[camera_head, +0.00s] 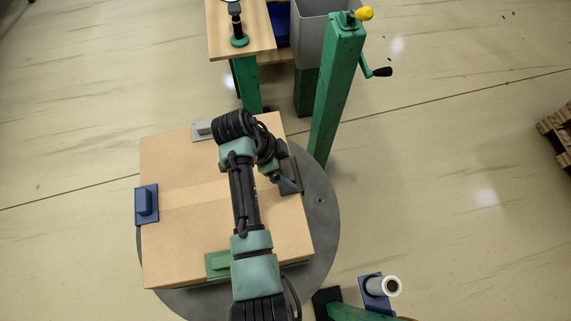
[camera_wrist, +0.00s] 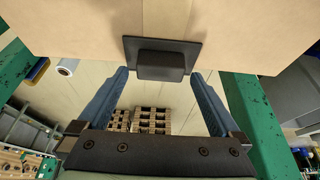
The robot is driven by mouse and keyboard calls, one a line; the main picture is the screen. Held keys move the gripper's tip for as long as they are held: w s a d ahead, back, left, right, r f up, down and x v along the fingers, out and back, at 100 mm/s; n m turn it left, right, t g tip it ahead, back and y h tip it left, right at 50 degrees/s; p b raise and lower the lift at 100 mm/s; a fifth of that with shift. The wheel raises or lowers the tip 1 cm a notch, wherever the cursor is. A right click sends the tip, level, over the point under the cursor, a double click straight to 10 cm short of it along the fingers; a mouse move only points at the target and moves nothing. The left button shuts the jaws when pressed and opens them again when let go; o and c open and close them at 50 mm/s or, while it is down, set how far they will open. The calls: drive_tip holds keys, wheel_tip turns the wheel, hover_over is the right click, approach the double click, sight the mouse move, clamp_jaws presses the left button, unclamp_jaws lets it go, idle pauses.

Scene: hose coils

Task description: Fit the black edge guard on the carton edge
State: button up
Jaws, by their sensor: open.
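The carton (camera_head: 185,235) lies on a round grey turntable, with a pale tape strip across its top. The black edge guard (camera_head: 296,170) is at the carton's right edge, at the end of the tape, partly hidden by my arm. In the wrist view the black guard (camera_wrist: 160,62) sits against the carton edge (camera_wrist: 85,48), its flat plate over the edge and its raised block towards me. My gripper (camera_wrist: 160,76) is open, with one blue-grey finger on each side of the block and gaps between. In the head view my gripper (camera_head: 290,185) is over the right edge.
A blue guard (camera_head: 147,204), a grey guard (camera_head: 202,131) and a green guard (camera_head: 218,264) are on the other carton edges. A green post (camera_head: 336,95) with a crank stands close behind the right side. A white roll (camera_head: 391,286) is at front right.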

drive_tip(key=shift+r, duration=0.1)
idle(0.3)
drive_tip(key=p+v, duration=0.6)
drive_tip(key=v, duration=0.2)
drive_tip(key=shift+p, duration=0.35)
idle(1.0)
drive_tip(key=p+v, duration=0.1)
drive_tip(key=v, duration=1.2)
drive_tip(key=shift+p, duration=0.35)
